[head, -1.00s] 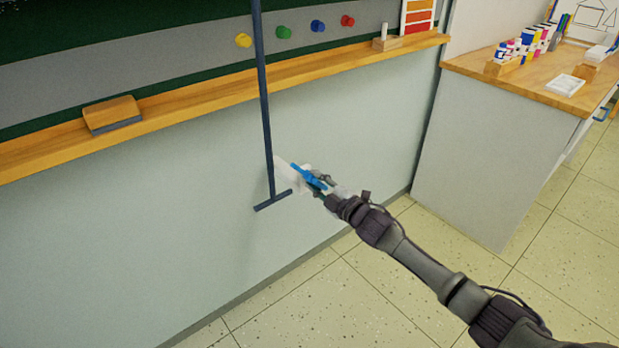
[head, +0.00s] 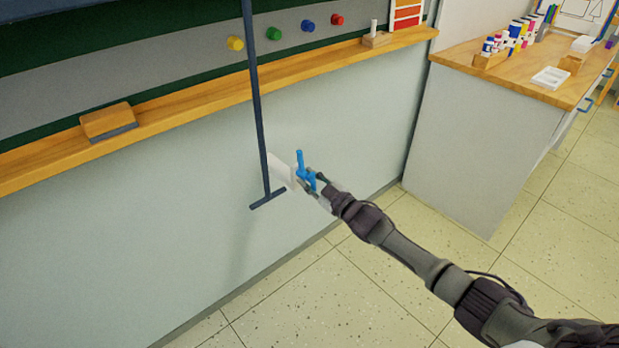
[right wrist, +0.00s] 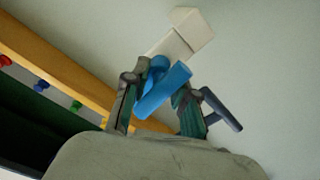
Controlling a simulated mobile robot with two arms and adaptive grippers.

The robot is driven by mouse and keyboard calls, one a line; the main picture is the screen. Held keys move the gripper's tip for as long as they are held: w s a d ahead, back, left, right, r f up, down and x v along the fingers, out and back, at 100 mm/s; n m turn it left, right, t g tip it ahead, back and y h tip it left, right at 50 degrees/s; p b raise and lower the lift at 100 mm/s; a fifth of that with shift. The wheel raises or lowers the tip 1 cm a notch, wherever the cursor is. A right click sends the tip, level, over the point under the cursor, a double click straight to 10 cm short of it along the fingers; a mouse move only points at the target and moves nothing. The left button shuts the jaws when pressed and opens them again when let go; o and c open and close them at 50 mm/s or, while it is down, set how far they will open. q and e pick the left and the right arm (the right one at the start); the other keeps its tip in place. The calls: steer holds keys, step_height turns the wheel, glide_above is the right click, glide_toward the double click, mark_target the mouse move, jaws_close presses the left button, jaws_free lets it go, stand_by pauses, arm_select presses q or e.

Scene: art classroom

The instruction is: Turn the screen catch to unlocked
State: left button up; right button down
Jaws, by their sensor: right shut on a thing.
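The blue screen catch (head: 301,165) sits in front of a white mounting block (head: 281,168) on the pale wall below the board. Its handle stands nearly upright in the head view. My right gripper (head: 312,184) is at the catch, with its fingers shut on it. In the right wrist view the blue catch (right wrist: 163,90) lies between the two fingers, with the white block (right wrist: 186,35) behind it. The fingers hide part of the catch. My left gripper is in neither view.
A dark vertical bar (head: 256,110) with a short crosspiece hangs just left of the catch. A wooden ledge (head: 205,99) with an eraser (head: 108,121) runs above. A cabinet (head: 478,140) stands to the right. The floor below is clear.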

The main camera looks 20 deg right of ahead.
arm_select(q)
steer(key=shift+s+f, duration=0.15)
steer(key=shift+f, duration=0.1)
arm_select(e)
steer(key=shift+s+f, duration=0.15)
steer(key=shift+f, duration=0.2)
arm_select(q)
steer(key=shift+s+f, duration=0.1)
arm_select(e)
steer(key=shift+a+m, duration=0.1)
steer(key=shift+m, duration=0.2)
steer(key=c, duration=1.2)
jaws_free()
steer(key=shift+o, duration=0.3)
steer(key=shift+r, duration=0.1)
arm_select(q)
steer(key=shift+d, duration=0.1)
arm_select(e)
steer(key=v, duration=1.2)
